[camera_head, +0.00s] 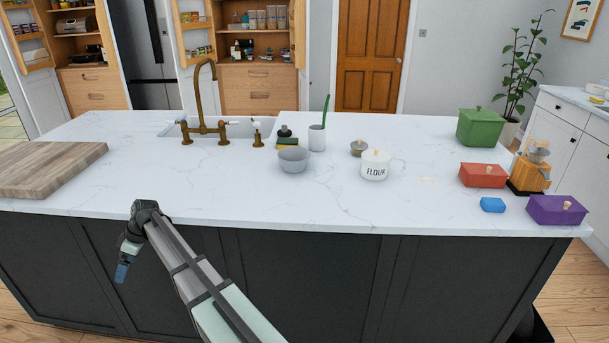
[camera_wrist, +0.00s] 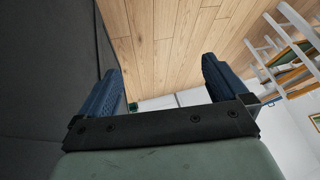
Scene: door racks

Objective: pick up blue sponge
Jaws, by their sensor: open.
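The blue sponge (camera_head: 492,205) lies flat on the white countertop (camera_head: 300,215) near its front right edge, between the red box and the purple box. My gripper (camera_head: 122,272) hangs in front of the island's dark front at the left, below counter height, far to the left of the sponge. In the wrist view my gripper (camera_wrist: 163,85) shows two blue fingers spread wide apart with nothing between them. The sponge is not in the wrist view.
A flour jar (camera_head: 374,166), a grey bowl (camera_head: 294,160) and a cutting board (camera_head: 50,168) are further left. The front middle counter is clear.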

